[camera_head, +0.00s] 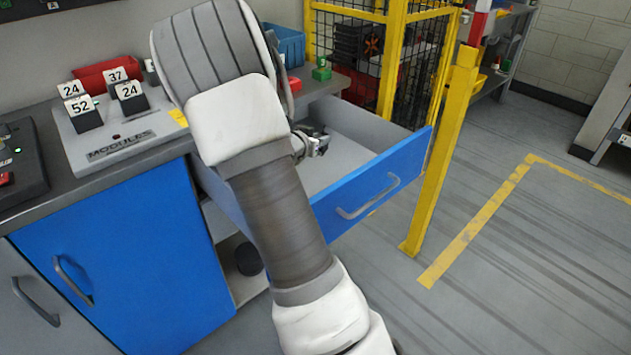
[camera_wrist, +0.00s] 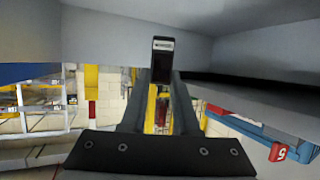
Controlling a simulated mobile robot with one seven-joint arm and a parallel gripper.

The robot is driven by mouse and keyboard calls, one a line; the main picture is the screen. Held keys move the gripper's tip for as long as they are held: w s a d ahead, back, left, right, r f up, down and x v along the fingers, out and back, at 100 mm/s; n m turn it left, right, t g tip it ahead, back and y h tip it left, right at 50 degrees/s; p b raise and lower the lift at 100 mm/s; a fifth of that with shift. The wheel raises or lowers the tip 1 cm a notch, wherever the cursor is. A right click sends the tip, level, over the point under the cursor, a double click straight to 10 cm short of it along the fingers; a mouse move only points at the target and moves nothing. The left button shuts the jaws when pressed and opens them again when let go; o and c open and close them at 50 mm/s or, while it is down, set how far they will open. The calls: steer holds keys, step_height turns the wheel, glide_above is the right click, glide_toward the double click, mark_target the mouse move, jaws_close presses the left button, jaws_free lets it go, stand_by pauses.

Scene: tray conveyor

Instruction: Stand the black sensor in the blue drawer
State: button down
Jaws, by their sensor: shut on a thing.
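The blue drawer (camera_head: 378,180) is pulled open under the worktop, with its grey inside partly hidden by my arm. My gripper (camera_head: 318,146) is over or inside the open drawer, near its left part. In the wrist view my gripper (camera_wrist: 162,75) is shut on the black sensor (camera_wrist: 163,58), a small dark block with a pale label strip at its end. Grey surfaces lie close around the sensor there. I cannot tell whether the sensor touches the drawer floor. The sensor is not clearly visible in the head view.
A sloped panel (camera_head: 140,140) marked MODULES holds several numbered black blocks on the worktop. A red bin (camera_head: 105,74), a blue bin (camera_head: 288,45) and a green block (camera_head: 322,70) stand behind. A yellow post (camera_head: 440,150) rises close to the drawer's right end.

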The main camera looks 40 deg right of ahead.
step_height(320, 180, down, 9)
steer(key=b, duration=0.3)
steer(key=shift+r+b, duration=0.15)
steer(key=shift+b, duration=0.15)
steer(key=c, duration=0.7)
jaws_free()
steer(key=shift+o, duration=0.2)
steer(key=shift+r, duration=0.1)
steer(key=p+v, duration=0.2)
steer(key=v, duration=0.4)
steer(key=shift+a+r, duration=0.15)
steer(key=shift+a, duration=0.05)
steer(key=shift+s+a+r+p, duration=0.1)
steer(key=shift+s+a+p, duration=0.25)
steer(key=shift+a, duration=0.1)
